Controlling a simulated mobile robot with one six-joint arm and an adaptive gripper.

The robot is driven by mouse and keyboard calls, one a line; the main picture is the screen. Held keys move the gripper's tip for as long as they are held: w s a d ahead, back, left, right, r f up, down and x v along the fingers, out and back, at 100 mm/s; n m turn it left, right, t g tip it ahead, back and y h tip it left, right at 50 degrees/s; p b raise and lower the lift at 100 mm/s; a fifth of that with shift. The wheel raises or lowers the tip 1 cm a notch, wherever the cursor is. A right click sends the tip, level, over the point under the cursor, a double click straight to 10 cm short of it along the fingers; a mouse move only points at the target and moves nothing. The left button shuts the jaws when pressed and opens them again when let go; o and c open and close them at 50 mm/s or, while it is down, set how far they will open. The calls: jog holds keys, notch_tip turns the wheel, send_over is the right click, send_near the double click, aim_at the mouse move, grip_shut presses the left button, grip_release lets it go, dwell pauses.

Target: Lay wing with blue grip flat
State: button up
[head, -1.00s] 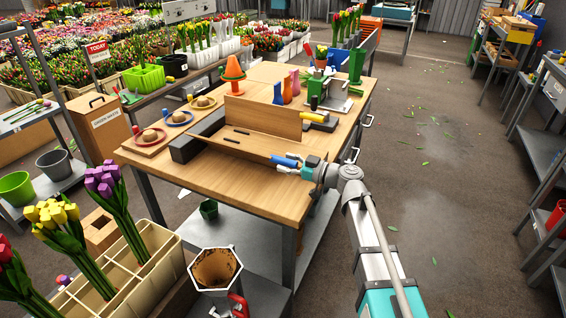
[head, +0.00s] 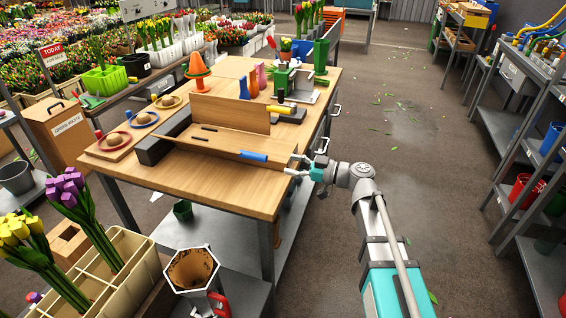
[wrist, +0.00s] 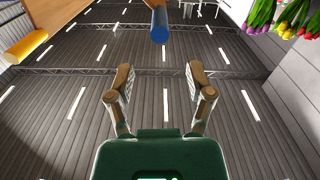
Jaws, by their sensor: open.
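The wing with the blue grip is a wooden panel (head: 222,149) on the near side of the fixture on the table. It lies low and close to flat; I cannot tell if it rests fully level. The other wing (head: 228,114) stands steeply upright behind, with a yellow grip (head: 281,110), also seen in the wrist view (wrist: 27,46). My gripper (head: 291,167) is open and empty, just right of the blue grip and apart from it; its fingers (wrist: 159,85) show spread.
A divided flower crate (head: 140,268) stands in front at left.

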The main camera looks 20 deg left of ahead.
jog(key=shift+d, duration=0.4)
jog(key=shift+r, duration=0.1)
jog(key=c, duration=0.3)
jog(key=shift+w+a+r+p, duration=0.25)
jog(key=shift+r+p, duration=0.1)
jog(key=shift+p, duration=0.3)
jog(key=c, duration=0.5)
jog(key=shift+w+a+r+g+p, duration=0.15)
jog(key=shift+r+g+p, duration=0.15)
jog(key=shift+p, duration=0.15)
grip_shut()
jog(key=w+a+r+m+g+h+p, duration=0.3)
jog(key=w+r+h+p, duration=0.3)
jog(key=p, duration=1.5)
notch_tip(320, 180, up, 5)
jog(key=g+h, duration=0.1)
jog(key=h, duration=0.2)
jog(key=shift+w+a+m, duration=0.3)
jog(key=shift+w+a, duration=0.1)
jog(key=shift+f, duration=0.15)
